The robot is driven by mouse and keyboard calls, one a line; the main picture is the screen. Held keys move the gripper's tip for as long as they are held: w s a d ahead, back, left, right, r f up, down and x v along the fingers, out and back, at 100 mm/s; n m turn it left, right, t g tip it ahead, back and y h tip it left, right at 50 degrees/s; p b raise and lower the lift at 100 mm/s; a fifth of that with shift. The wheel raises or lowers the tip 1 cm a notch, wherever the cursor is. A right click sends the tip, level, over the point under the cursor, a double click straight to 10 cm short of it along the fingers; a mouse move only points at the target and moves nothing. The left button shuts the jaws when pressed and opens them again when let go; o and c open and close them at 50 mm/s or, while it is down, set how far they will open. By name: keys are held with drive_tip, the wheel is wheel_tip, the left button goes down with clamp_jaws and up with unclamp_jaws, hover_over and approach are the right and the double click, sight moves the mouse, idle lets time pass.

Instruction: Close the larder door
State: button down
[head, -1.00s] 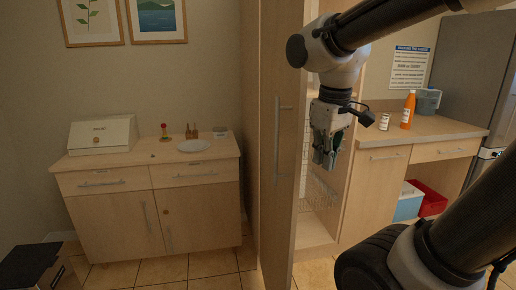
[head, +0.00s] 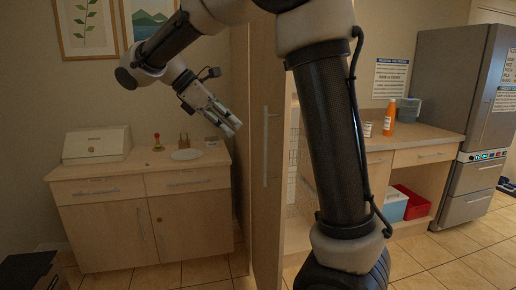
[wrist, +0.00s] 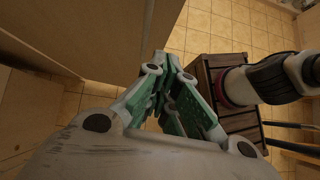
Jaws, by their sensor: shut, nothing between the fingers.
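The larder door (head: 262,215) is a tall pale-wood panel with a long vertical metal handle (head: 267,150). It stands open, swung out from the larder. Wire baskets (head: 293,150) show in the larder opening to its right; my arm hides much of that opening. My gripper (head: 235,127) is left of the door, on the handle side, pointing down and to the right. It looks apart from the door, though the depth gap is hard to judge. Its fingers (wrist: 172,75) are together and empty in the wrist view.
A low cabinet (head: 110,225) with a bread box (head: 97,145) and a plate (head: 186,154) stands left. A counter (head: 425,140) with an orange bottle (head: 390,108) and a fridge (head: 470,130) stand right. Tiled floor (head: 465,255) is open at the front right.

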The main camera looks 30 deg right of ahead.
drive_tip(key=shift+h, duration=0.3)
drive_tip(key=shift+s+d+r+x, duration=0.1)
drive_tip(key=shift+d+r+x, duration=0.2)
drive_tip(key=shift+x, duration=1.7)
drive_tip(key=shift+s+d+r+x, duration=0.1)
drive_tip(key=shift+d+r+x, duration=0.2)
drive_tip(key=shift+x, duration=1.7)
drive_tip(key=shift+s+d+r+x, duration=0.1)
drive_tip(key=shift+d+r+x, duration=0.2)
drive_tip(key=shift+x, duration=1.75)
